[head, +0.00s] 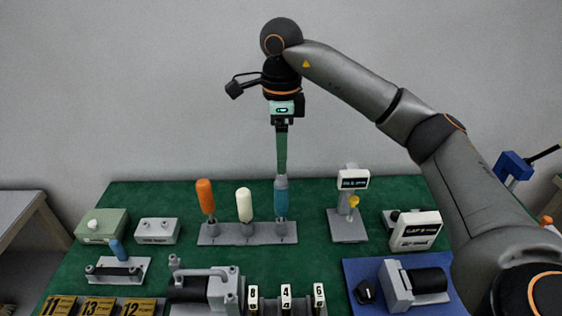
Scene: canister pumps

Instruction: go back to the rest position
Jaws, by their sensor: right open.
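My right gripper (282,168) points straight down, with its green fingers seen edge-on. It is open. Its fingertips are at the top of the blue handle (281,202), the rightmost of three upright handles on a grey base (215,239). I cannot tell whether the fingertips touch the handle or stand in front of or behind it. My right arm comes in from the right and reaches over the table. My left gripper is not in view.
Beside the blue handle stand a white handle (244,205) and an orange handle (205,196). A grey stand with a display (353,180) is to the right. A grey-black device sits on a blue mat (368,268). Several devices and numbered plates crowd the green table's (150,193) front.

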